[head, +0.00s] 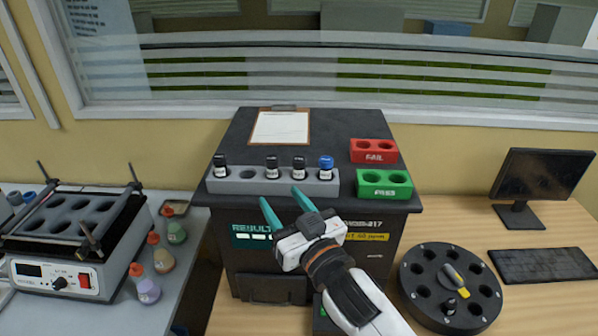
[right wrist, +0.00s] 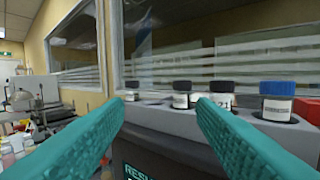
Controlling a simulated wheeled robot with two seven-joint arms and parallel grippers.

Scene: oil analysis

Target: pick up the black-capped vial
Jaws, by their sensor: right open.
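A grey rack (head: 245,187) on the black cabinet holds three black-capped vials and one blue-capped vial (head: 326,168). The left black-capped vial (head: 220,166) stands apart, with an empty hole beside it. The middle black-capped vial (head: 272,167) and the right black-capped vial (head: 299,168) stand upright next to the blue one. My right gripper (head: 283,196) is open and empty, its teal fingers pointing at the rack from the front. In the right wrist view, the middle vial (right wrist: 181,95) appears between the fingertips (right wrist: 160,105), beyond them. My left gripper is not in view.
A red FAIL block (head: 374,151) and a green block (head: 384,184) sit right of the rack. A clipboard (head: 280,128) lies behind it. A round black rotor (head: 410,283) is at lower right. A heater block (head: 60,282) and bottles stand left.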

